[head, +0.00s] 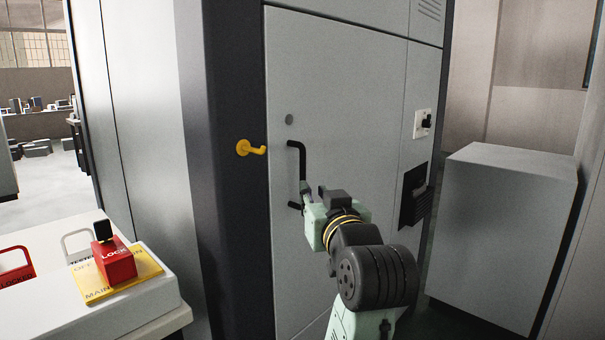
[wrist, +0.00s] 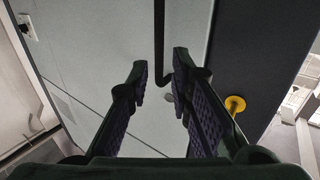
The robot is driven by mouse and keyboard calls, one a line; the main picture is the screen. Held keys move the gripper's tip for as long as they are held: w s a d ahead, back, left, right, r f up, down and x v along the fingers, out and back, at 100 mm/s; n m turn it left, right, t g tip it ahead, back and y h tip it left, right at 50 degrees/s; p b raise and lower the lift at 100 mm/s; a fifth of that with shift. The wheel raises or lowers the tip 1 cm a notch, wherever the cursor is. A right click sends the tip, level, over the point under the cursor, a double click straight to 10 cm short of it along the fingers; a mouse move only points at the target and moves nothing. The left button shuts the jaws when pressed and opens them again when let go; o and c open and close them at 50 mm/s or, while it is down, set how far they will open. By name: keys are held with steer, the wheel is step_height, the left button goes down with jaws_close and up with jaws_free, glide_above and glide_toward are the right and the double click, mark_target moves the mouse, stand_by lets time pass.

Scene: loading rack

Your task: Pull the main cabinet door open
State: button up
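The main cabinet door (head: 345,95) is a light grey panel that looks flush with the cabinet front. Its black bar handle (head: 301,160) stands upright near the left edge. My gripper (head: 306,194) is at the lower part of the handle, and my wrist partly hides it there. In the wrist view my gripper (wrist: 161,72) is open, one finger on each side of the handle bar (wrist: 158,40), with gaps showing. The depth between fingertips and bar is hard to tell. The door (wrist: 90,60) fills the background there.
A yellow hook (head: 250,148) sticks out left of the handle; it also shows in the wrist view (wrist: 235,104). A red lock switch (head: 114,262) sits on a white console at lower left. A grey box cabinet (head: 500,225) stands at right.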

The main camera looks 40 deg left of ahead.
mark_target(303, 179)
steer(key=p+x, duration=0.2)
steer(key=x, duration=0.8)
steer(key=shift+w+a, duration=0.2)
steer(key=shift+w, duration=0.05)
steer(key=shift+c, duration=0.4)
jaws_close()
